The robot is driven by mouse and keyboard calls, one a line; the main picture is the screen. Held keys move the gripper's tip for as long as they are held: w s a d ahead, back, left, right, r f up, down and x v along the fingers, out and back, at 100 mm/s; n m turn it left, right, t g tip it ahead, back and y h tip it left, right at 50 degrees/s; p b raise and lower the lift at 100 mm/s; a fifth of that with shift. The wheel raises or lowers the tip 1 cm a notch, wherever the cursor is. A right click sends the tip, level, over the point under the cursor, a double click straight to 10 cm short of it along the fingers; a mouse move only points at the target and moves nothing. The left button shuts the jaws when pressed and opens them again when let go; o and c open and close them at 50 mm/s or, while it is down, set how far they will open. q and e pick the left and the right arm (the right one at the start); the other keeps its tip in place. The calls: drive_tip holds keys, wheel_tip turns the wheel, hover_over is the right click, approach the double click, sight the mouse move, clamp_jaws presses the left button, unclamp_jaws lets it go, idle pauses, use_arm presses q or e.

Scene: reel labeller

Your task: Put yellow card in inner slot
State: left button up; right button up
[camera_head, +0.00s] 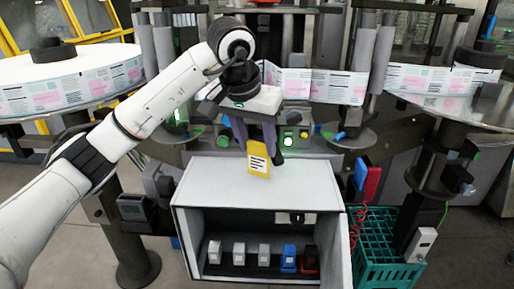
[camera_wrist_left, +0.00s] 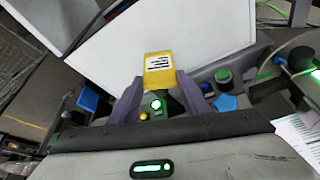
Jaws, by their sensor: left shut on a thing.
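The yellow card (camera_head: 258,160), with a white label and dark lines of print, is held in my left gripper (camera_head: 257,147). The card hangs tilted over the white top of the box (camera_head: 225,190), apparently above its surface. In the left wrist view the yellow card (camera_wrist_left: 159,70) sits between the two purple-grey fingers of my left gripper (camera_wrist_left: 160,88). Which place is the inner slot, I cannot tell. My right gripper is not in view.
Inside the open-fronted box stand white pieces (camera_head: 239,253), a blue one (camera_head: 289,258) and a dark red one (camera_head: 310,260). A red panel (camera_head: 372,184) and a green crate (camera_head: 385,250) are at the right. Lit green buttons (camera_head: 288,142) lie behind the box.

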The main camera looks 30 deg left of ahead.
use_arm(q)
drive_tip(key=shift+f, duration=0.65)
drive_tip(key=shift+f, duration=0.25)
drive_tip(key=o, duration=1.2)
drive_tip(key=shift+r, duration=0.1)
